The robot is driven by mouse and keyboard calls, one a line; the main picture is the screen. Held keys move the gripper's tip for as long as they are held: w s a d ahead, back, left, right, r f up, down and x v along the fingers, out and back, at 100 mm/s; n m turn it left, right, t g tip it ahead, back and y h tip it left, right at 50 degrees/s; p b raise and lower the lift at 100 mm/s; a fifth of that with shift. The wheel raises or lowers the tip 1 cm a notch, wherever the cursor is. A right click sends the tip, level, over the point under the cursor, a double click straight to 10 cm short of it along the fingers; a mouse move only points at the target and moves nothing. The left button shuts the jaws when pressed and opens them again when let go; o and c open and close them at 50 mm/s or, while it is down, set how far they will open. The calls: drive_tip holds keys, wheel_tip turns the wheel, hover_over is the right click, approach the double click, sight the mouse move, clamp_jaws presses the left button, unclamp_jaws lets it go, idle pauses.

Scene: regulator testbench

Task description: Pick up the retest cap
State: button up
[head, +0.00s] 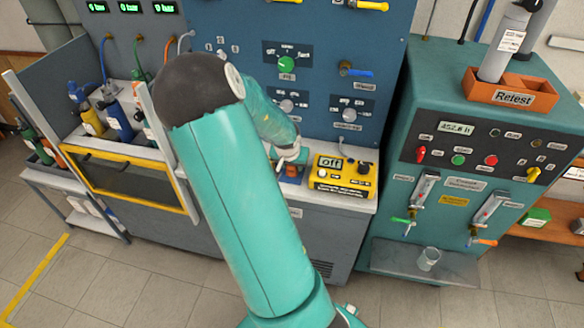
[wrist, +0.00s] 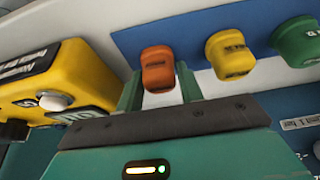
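Three caps sit in a row on a blue strip in the wrist view: an orange cap (wrist: 157,70), a yellow cap (wrist: 230,55) and a green cap (wrist: 298,42). Their lettering is too small to read; the orange one matches the orange tray marked "Retest" (head: 513,98) in the head view. My gripper (wrist: 159,84) is open, with one finger on each side of the orange cap. The fingers look close to its sides; I cannot tell whether they touch. In the head view my gripper (head: 291,160) is at the bench, and my arm hides most of the caps.
A yellow box with an "off" display (head: 342,175) stands right beside my gripper; it also shows at left in the wrist view (wrist: 70,75). The blue panel (head: 325,70) with knobs rises behind. A teal test bench (head: 450,110) stands to the right.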

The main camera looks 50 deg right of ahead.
drive_tip(key=c, duration=0.4)
drive_tip(key=shift+r, duration=0.1)
drive_tip(key=shift+w+r, duration=0.1)
drive_tip(key=shift+r, duration=0.4)
drive_tip(key=w+a+r, duration=0.7)
drive_tip(key=a+r, duration=0.5)
drive_tip(key=shift+w, duration=0.15)
drive_tip(key=shift+w+f, duration=0.1)
